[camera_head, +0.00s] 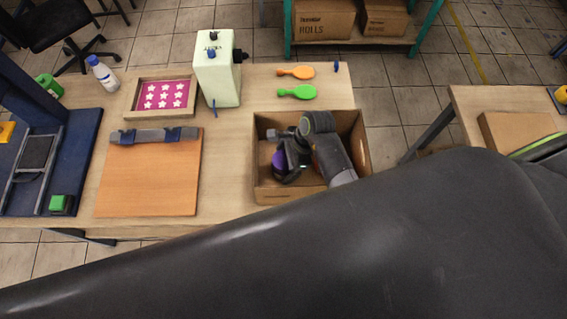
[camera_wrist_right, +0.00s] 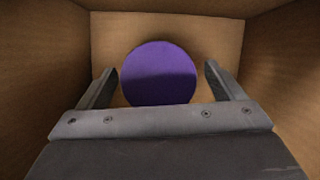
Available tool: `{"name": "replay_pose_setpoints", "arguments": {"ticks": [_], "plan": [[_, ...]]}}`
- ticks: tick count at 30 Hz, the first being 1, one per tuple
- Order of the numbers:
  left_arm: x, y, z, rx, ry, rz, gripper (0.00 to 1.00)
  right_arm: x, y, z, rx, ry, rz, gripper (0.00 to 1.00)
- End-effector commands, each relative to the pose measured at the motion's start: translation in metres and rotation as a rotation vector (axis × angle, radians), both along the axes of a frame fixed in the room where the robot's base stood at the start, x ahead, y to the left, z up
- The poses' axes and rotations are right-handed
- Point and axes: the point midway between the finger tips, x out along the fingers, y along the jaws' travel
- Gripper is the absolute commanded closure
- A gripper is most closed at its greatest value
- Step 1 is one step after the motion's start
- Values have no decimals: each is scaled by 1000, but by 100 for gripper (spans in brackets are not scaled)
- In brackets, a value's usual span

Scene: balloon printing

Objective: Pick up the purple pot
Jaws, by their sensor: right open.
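The purple pot (camera_head: 279,159) is inside an open cardboard box (camera_head: 355,125) on the table in the head view. In the right wrist view the pot (camera_wrist_right: 158,72) shows as a round purple top with a shadow across its lower half. My right gripper (camera_head: 285,166) reaches down into the box. In the right wrist view the gripper (camera_wrist_right: 160,82) is open, with one finger on each side of the pot and small gaps visible. The pot's lower part is hidden. My left gripper is not in view.
The box walls (camera_wrist_right: 285,60) stand close around the gripper. A white-green machine (camera_head: 215,80), a framed pink star screen (camera_head: 165,95), a bottle (camera_head: 101,72) and orange (camera_head: 297,72) and green paddles (camera_head: 298,91) are on the table. A wooden board (camera_head: 150,180) lies left of the box.

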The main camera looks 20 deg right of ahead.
Motion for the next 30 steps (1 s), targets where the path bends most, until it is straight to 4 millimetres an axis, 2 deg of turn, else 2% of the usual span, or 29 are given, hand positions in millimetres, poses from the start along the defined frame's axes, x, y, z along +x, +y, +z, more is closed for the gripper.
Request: {"name": "replay_pose_setpoints", "arguments": {"ticks": [6, 13, 25, 26, 30], "plan": [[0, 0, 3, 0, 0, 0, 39, 0, 5, -13, -1, 1, -1, 12], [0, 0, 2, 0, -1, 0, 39, 0, 6, -14, -1, 1, -1, 12], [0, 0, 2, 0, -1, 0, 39, 0, 5, -14, 0, 0, -1, 63], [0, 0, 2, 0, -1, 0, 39, 0, 5, -14, -1, 1, -1, 65], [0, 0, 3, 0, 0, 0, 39, 1, 6, -14, 0, 0, -1, 65]]}}
